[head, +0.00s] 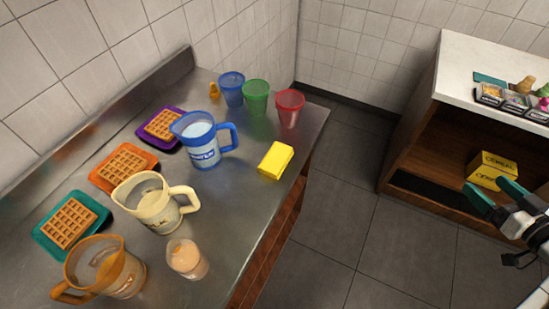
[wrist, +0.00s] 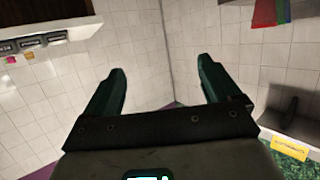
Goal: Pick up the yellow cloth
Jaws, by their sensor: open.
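The yellow cloth (head: 276,160) is a small folded block lying on the metal counter (head: 235,240), near its right edge. It is to the right of the blue pitcher (head: 203,140) and in front of the red cup (head: 289,108). My gripper (head: 500,197) is at the far right of the head view, well away from the cloth and off the counter. In the wrist view my gripper (wrist: 165,85) shows two green fingers spread apart with nothing between them. I cannot identify the cloth with certainty in the wrist view.
A green cup (head: 256,97) and a blue cup (head: 231,89) stand behind the cloth. A cream pitcher (head: 150,205), an orange pitcher (head: 103,270) and a small glass (head: 187,259) stand nearer. A white-topped shelf unit (head: 460,65) is at right. The floor (head: 350,235) between is clear.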

